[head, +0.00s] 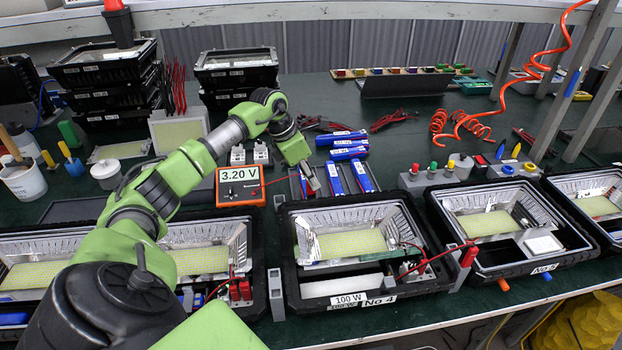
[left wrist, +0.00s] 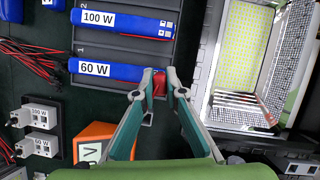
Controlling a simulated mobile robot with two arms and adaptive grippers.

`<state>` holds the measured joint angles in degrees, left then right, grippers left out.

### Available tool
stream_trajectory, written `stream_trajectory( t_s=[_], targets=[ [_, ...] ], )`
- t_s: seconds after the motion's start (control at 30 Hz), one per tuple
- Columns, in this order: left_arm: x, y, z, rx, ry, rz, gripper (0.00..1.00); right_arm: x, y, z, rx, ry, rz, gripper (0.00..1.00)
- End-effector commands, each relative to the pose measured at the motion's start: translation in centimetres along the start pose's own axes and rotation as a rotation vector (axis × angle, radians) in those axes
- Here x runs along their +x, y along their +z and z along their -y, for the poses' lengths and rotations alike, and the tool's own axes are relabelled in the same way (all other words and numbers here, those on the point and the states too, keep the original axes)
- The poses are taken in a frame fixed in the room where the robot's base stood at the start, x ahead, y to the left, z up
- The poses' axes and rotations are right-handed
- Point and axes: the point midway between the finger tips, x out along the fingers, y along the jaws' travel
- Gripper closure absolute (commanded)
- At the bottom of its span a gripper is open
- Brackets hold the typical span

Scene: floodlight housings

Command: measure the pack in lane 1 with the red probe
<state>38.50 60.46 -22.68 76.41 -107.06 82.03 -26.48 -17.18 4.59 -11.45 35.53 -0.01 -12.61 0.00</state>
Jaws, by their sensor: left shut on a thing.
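The orange meter (head: 240,188) reads 3.20 V in the head view, and part of it shows in the left wrist view (left wrist: 95,145). In the left wrist view my left gripper (left wrist: 159,83) is shut on the red probe (left wrist: 159,86), mostly hidden between the fingertips. The tips are at the right end of the blue 60 W pack (left wrist: 110,71), in the lane marked 1. Whether the probe touches it I cannot tell. A blue 100 W pack (left wrist: 125,22) lies in the neighbouring lane. My right gripper is not in view.
A black floodlight housing (head: 420,285) labelled No 4 stands in front of the lane tray. More blue packs (head: 349,144) lie behind it. Small white blocks marked 60 W (left wrist: 36,146) and 100 W (left wrist: 38,117) stand near the meter. Stacked housings (head: 237,68) stand at the back.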

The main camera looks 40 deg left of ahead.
Motion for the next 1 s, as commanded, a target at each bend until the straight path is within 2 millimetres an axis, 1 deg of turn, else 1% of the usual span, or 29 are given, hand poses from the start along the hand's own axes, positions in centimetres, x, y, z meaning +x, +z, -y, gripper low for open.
stream_trajectory(
  t_s=[0.07, 0.17, 0.9, 1.0],
  targets=[
    [0.1, -0.1, 0.1, 0.000, -0.003, -0.005, 1.00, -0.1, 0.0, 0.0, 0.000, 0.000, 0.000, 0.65],
    [-0.4, 0.1, 0.1, 0.000, -0.003, -0.004, 1.00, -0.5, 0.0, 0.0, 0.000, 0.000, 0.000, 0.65],
    [-6.1, 2.5, 0.0, 0.001, -0.001, 0.000, 1.00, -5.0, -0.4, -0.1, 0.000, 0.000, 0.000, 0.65],
    [-6.5, 2.7, 0.1, 0.001, -0.001, 0.000, 1.00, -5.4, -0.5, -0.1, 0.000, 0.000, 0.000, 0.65]
  ],
)
